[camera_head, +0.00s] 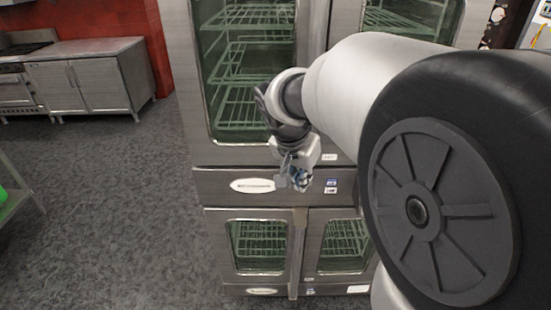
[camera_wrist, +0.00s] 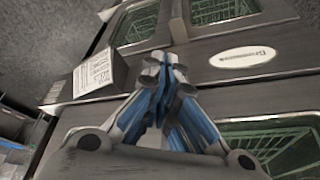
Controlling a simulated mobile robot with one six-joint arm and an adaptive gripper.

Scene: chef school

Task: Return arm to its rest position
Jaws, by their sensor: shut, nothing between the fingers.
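My gripper (camera_wrist: 165,70) is shut and empty, its blue-lined fingers pressed together in the wrist view. In the head view my gripper (camera_head: 296,180) is small and hangs downward in front of the steel oven (camera_head: 212,185), near the band between its upper and lower doors. My arm stretches from the right side of the head view towards the oven. I cannot tell the exact gap between the fingers and the oven front. The wrist view shows the oven front (camera_wrist: 215,72) tilted, with an oval name plate and glass doors with wire racks behind them.
A steel cabinet (camera_head: 85,85) and a range (camera_head: 14,90) stand at the back left by a red wall. A green object (camera_head: 12,185) sits on a shelf at the left edge. The grey floor (camera_head: 110,220) left of the oven is clear.

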